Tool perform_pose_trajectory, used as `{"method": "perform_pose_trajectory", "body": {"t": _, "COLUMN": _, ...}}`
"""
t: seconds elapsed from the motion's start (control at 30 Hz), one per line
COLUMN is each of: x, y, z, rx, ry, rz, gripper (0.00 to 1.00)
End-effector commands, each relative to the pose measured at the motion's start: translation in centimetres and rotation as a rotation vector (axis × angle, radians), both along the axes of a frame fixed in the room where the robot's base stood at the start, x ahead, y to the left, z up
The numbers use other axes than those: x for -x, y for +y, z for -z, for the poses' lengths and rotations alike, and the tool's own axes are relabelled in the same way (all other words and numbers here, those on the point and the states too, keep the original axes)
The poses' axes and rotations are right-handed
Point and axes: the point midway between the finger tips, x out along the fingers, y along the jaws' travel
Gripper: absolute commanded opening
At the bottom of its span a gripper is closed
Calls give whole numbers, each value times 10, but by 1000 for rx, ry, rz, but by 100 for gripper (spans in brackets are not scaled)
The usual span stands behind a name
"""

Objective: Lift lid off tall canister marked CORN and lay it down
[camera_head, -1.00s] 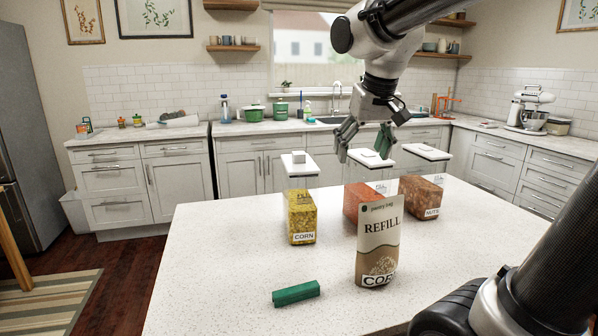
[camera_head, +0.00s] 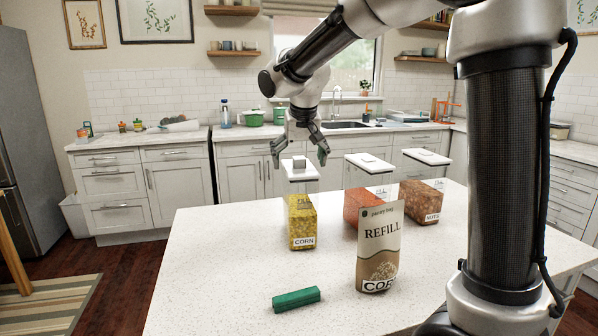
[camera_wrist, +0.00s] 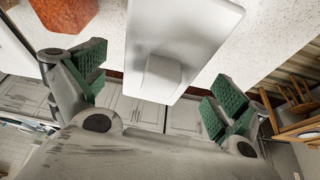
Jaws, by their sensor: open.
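The tall clear canister marked CORN (camera_head: 301,222), filled with yellow kernels, stands upright on the white island. Its white lid (camera_head: 299,172) with a blocky knob (camera_head: 299,162) is on top. My gripper (camera_head: 299,158) is open above this lid, its fingers pointing down on either side of the knob. In the wrist view the lid (camera_wrist: 185,28) and knob (camera_wrist: 160,78) lie between the green-padded fingers (camera_wrist: 155,85), with clear gaps on both sides. I cannot tell the exact height of the fingertips over the lid.
Two more lidded canisters stand to the right, one orange-red (camera_head: 366,205) and one marked NUTS (camera_head: 421,200). A REFILL pouch (camera_head: 379,250) stands in front of them. A green block (camera_head: 296,299) lies near the front. The island's left part (camera_head: 220,250) is clear.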

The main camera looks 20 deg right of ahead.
Motion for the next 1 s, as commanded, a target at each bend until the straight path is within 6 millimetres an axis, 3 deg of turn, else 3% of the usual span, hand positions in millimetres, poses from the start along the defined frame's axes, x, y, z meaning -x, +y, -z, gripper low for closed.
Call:
{"method": "perform_pose_trajectory", "body": {"t": 0.23, "x": -1, "y": 0, "z": 2, "rx": 0, "ry": -1, "rz": 0, "gripper": 98}}
{"method": "perform_pose_trajectory", "body": {"t": 0.5, "x": -1, "y": 0, "z": 1, "rx": 0, "ry": -1, "rz": 0, "gripper": 49}}
{"method": "perform_pose_trajectory", "body": {"t": 0.8, "x": -1, "y": 0, "z": -1, "rx": -1, "ry": -2, "rz": 0, "gripper": 48}}
{"method": "perform_pose_trajectory", "body": {"t": 1.0, "x": -2, "y": 0, "z": -31, "rx": -1, "ry": -6, "rz": -1, "gripper": 47}}
